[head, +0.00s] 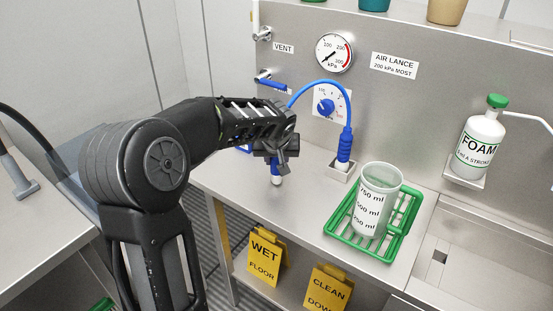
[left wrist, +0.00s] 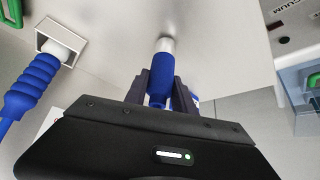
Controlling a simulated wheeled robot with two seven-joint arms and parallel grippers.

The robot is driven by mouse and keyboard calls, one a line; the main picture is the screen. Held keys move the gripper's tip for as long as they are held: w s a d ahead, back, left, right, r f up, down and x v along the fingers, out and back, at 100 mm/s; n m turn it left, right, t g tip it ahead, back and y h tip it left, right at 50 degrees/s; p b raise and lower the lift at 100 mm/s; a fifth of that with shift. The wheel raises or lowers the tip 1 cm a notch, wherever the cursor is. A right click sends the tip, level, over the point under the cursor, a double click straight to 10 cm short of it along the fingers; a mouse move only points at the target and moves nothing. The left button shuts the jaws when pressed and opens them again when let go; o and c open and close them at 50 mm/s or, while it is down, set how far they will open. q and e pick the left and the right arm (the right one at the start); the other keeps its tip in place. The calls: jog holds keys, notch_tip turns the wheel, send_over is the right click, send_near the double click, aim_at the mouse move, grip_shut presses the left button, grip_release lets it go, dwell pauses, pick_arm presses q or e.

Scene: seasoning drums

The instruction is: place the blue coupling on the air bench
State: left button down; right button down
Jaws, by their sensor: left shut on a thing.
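My left gripper (head: 276,159) is shut on the blue coupling (head: 276,170), which has a pale metal end pointing down. It is over the steel air bench (head: 310,206), left of the lance holder. In the left wrist view the coupling (left wrist: 161,78) sits between the dark fingers (left wrist: 160,92), its metal end toward the bench surface (left wrist: 215,35). I cannot tell whether that end touches the bench. The gripper hides the coupling's upper part in the head view. My right gripper is not in view.
A blue-gripped air lance (head: 344,148) with a curved hose stands in a square holder (head: 342,173). A green tray (head: 334,226) with a measuring jug (head: 375,205) is at the right. A foam bottle (head: 480,145) sits on a wall bracket. Yellow signs (head: 265,262) are below the bench top.

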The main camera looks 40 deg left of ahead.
pick_arm(q)
jog(key=shift+f, duration=0.15)
jog(key=shift+f+b, duration=0.15)
jog(key=shift+b, duration=0.15)
jog(key=c, duration=1)
grip_release()
jog(key=shift+c, duration=0.2)
jog(key=shift+r, duration=0.2)
jog(key=shift+r+p, duration=0.15)
jog(key=shift+p, duration=0.25)
jog(key=b+v, duration=0.1)
jog(key=v, duration=1.1)
